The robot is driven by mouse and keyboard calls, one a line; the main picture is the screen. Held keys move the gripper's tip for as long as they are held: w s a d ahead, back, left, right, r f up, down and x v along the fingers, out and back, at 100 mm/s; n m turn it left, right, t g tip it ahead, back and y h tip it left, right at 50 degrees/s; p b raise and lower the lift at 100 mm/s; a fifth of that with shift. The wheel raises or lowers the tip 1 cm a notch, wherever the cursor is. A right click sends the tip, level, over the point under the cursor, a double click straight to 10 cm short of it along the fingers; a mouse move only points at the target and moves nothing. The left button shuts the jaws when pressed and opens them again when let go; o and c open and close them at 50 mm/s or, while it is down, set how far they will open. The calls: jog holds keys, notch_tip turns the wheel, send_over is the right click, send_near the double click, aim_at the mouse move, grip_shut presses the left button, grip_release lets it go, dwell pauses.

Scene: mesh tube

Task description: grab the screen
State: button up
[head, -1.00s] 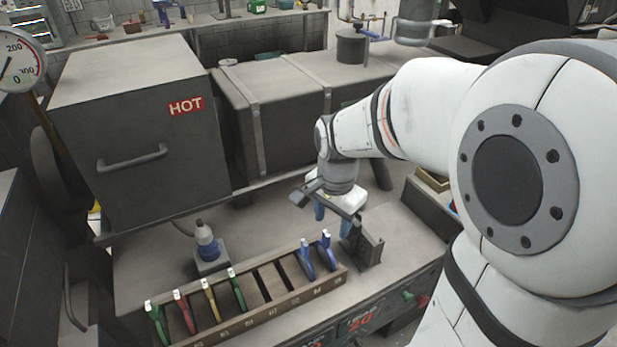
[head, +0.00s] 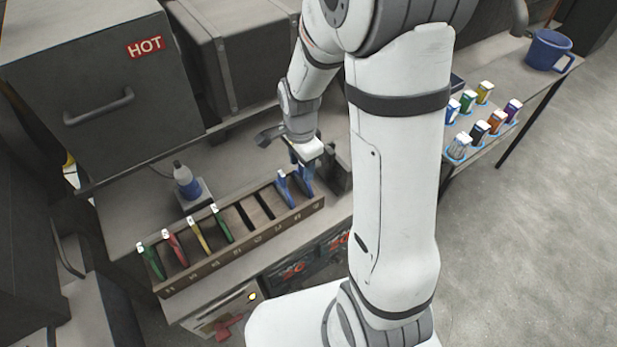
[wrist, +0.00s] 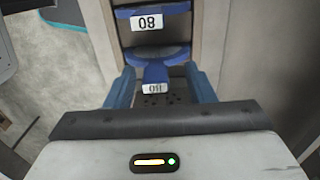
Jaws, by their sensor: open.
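Two blue-handled pieces, apparently the screens, stand at the right end of a slotted wooden rack (head: 240,248). One blue piece (head: 285,190) carries a label like 80 in the wrist view (wrist: 150,22). The other, at the rack's end, has a small white label (wrist: 155,88) that reads like 110. My gripper (wrist: 160,90) is open, its two blue fingers on either side of this end handle, with a gap visible on each side. In the head view my gripper (head: 304,176) is over the rack's right end and partly hides that handle.
Green, red, yellow and green-handled pieces (head: 182,245) fill the rack's left slots; the middle slots are empty. A bottle (head: 186,182) stands behind the rack. A HOT oven (head: 100,85) is behind left. Coloured containers (head: 480,122) and a blue mug (head: 548,50) are at right.

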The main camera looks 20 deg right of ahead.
grip_shut()
dwell(0.5)
